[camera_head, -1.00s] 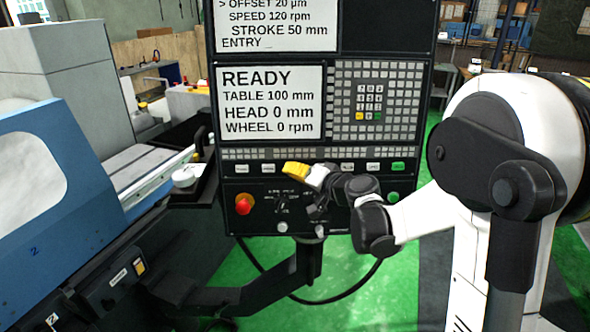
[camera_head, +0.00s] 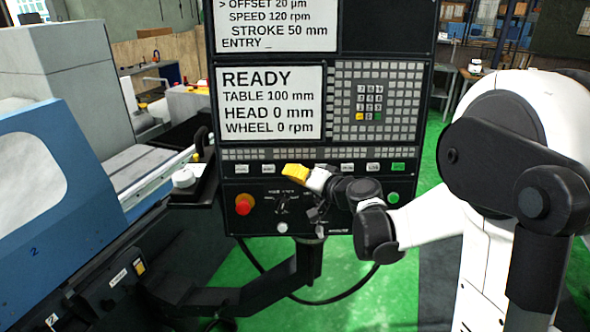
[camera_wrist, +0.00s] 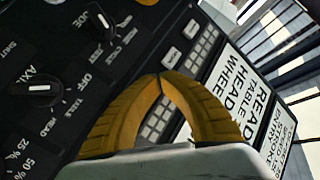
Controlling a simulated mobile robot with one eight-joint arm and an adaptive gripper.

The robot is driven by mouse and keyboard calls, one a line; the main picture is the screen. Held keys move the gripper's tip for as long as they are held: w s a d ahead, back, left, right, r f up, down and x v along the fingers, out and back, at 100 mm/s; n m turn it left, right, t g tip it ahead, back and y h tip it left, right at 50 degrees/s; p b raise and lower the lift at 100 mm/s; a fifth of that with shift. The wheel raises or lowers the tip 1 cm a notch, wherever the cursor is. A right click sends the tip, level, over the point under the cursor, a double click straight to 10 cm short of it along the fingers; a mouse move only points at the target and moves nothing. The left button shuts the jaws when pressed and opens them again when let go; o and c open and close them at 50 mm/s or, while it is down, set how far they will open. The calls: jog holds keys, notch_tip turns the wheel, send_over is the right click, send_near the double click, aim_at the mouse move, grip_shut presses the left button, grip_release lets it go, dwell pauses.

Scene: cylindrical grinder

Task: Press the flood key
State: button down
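The control panel (camera_head: 327,190) stands upright in the head view. A row of pale keys runs below its keypad, with a green key (camera_head: 398,167) at the right end. The key labels are too small to read, so I cannot tell which is the flood key. My gripper (camera_head: 286,171) is in front of this row near its middle and hides part of it. In the wrist view its yellow fingertips (camera_wrist: 160,76) meet with nothing seen between them. A pale key (camera_wrist: 171,57) shows just beyond the tips and another key (camera_wrist: 191,29) farther up. I cannot tell whether the tips touch the panel.
A red knob (camera_head: 244,204) sits at the panel's lower left. Rotary dials, including one (camera_wrist: 44,88) in the wrist view, lie below the key row. The screen (camera_head: 268,103) reads READY. The blue machine cover (camera_head: 60,200) stands at the left.

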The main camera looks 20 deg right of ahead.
jog(key=shift+s, duration=0.1)
jog(key=s, duration=0.3)
jog(key=s+a+r, duration=0.1)
jog(key=shift+s+a+p, duration=0.1)
jog(key=shift+s+p, duration=0.2)
jog(key=shift+s, duration=0.05)
jog(key=shift+f, duration=0.1)
jog(key=s+f+n+g+h+b, duration=0.1)
jog(key=s+f+b, duration=0.3)
jog(key=s, duration=0.5)
jog(key=s+d+f+n+g+h+b, duration=0.1)
jog(key=s+f+n+g+h+b, duration=0.1)
jog(key=s+f, duration=0.5)
jog(key=s+f+n+g+h+b, duration=0.1)
jog(key=s+f+g+h+b, duration=0.2)
jog(key=s, duration=0.9)
notch_tip(320, 180, down, 3)
jog(key=g+b, duration=0.1)
jog(key=b, duration=0.3)
jog(key=shift+d+f, duration=0.15)
jog(key=shift+d, duration=0.1)
